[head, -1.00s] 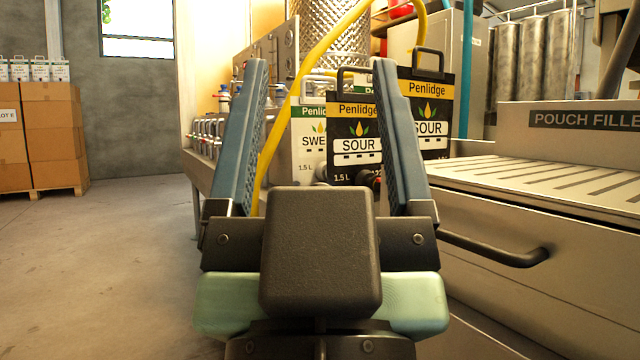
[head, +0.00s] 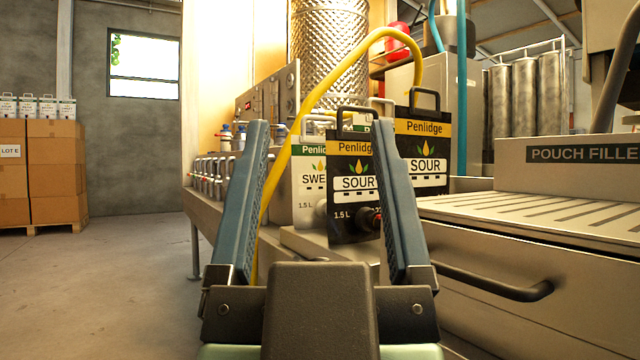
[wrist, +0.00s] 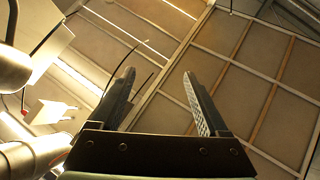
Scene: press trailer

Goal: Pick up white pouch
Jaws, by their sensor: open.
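The white pouch (head: 308,184) stands upright on the bench in the head view, with a green band and the letters "SWE" showing. Its right side is hidden behind a black "SOUR" pouch (head: 350,200). My gripper (head: 318,135) is open and empty in front of the pouches, its two blue fingers spread apart. The white pouch shows between the fingers, farther off, and the right finger covers part of the black pouch. In the wrist view my gripper (wrist: 158,75) is open, with nothing between the fingers.
A larger black "SOUR" pouch (head: 424,150) stands to the right. A yellow hose (head: 318,90) arches over the bench beside the white pouch. The pouch filler (head: 560,160) and its slatted top are at the right. Stacked cartons (head: 55,170) are far left; the floor between is clear.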

